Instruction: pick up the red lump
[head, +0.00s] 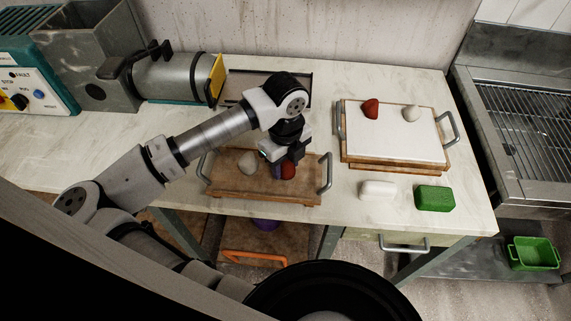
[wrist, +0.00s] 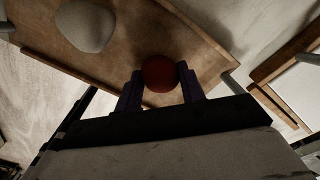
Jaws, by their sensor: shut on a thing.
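A red lump (wrist: 159,72) sits between my two fingers in the wrist view. My gripper (wrist: 160,86) is shut on it, over the wooden tray. In the head view my gripper (head: 288,168) points down at the right part of the brown wooden tray (head: 225,185), and part of the red lump (head: 289,172) shows beside the fingers. I cannot tell whether the lump still touches the tray. A grey lump (head: 248,162) lies on the same tray to the left; it also shows in the wrist view (wrist: 86,26). A second red lump (head: 370,108) lies on the white-topped tray.
The white-topped tray (head: 390,145) stands to the right and also bears a pale lump (head: 411,113). A white block (head: 377,190) and a green block (head: 434,198) lie near the front edge. A metal machine (head: 170,77) stands behind left.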

